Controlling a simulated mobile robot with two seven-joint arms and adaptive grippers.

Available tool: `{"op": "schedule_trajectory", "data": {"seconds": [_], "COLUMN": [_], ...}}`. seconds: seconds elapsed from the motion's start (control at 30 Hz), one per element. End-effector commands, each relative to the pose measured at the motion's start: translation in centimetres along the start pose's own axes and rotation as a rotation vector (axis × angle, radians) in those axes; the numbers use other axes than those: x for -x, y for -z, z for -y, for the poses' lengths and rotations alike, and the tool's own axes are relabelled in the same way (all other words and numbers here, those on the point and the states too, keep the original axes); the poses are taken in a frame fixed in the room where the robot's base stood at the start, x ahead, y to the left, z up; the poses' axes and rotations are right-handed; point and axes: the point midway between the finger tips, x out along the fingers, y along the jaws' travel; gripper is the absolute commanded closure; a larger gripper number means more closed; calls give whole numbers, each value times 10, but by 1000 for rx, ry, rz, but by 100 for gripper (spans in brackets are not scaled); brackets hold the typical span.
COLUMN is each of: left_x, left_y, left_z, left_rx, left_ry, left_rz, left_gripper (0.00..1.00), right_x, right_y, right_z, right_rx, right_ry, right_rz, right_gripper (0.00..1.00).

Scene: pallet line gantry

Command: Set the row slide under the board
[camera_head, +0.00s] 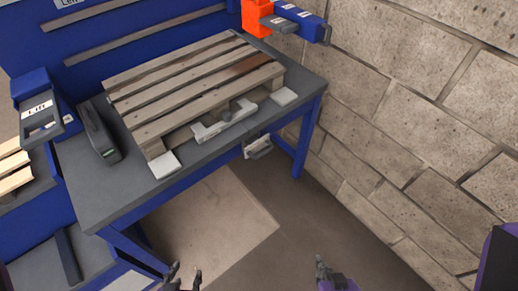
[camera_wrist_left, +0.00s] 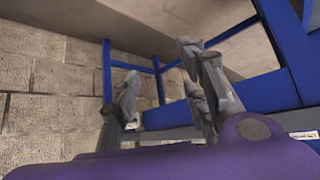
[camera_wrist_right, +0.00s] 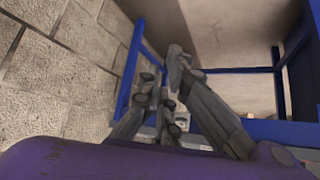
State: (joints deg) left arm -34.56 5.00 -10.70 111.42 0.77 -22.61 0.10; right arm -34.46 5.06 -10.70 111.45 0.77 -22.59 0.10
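A wooden pallet (camera_head: 190,85) with slatted top boards, one with a dark brown stain, rests on the grey bench top (camera_head: 95,190). A pale grey bar-shaped fitting with a dark round knob (camera_head: 225,121) lies at the pallet's front edge; I cannot tell for sure that it is the row slide. My left gripper (camera_head: 184,275) is open and empty, low in the head view, in front of the bench. Its spread fingers show in the left wrist view (camera_wrist_left: 160,95). My right gripper (camera_head: 329,273) is open and empty, to the right and apart from the bench.
A dark block-like tool (camera_head: 100,134) lies left of the pallet. A blue box labelled Lift (camera_head: 40,110) stands farther left. An orange and blue unit (camera_head: 285,20) is at the back. A block wall (camera_head: 420,120) bounds the right.

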Motion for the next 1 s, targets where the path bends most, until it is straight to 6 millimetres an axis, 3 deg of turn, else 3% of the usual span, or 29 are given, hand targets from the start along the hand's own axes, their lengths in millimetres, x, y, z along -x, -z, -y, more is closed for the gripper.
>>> {"op": "schedule_trajectory", "data": {"seconds": [0.07,0.17,0.27,0.37,0.47,0.57,0.7,0.83,1.0], "left_x": [-3,-11,-24,-41,-59,-78,-107,-135,-162], "left_y": [-16,-61,-116,-159,-187,-208,-232,-249,-257], "left_z": [-2,-2,-3,-2,-1,0,2,4,7], "left_rx": [3,2,1,0,-2,-4,-7,-11,-15], "left_ry": [-3,-5,-6,-7,-6,-5,-3,0,4], "left_rz": [25,93,165,211,231,241,246,245,235], "left_gripper": [60,60,60,60,60,60,60,60,60], "right_x": [-8,-33,-78,-132,-180,-222,-266,-290,-292], "right_y": [-5,-20,-30,-18,13,57,130,196,255], "right_z": [2,4,4,2,1,3,14,32,63], "right_rx": [4,29,83,175,301,450,692,947,1306], "right_ry": [6,21,42,55,56,46,7,-61,-193], "right_rz": [7,22,13,-51,-164,-305,-539,-776,-1072], "right_gripper": [82,80,80,80,80,80,80,80,80]}}
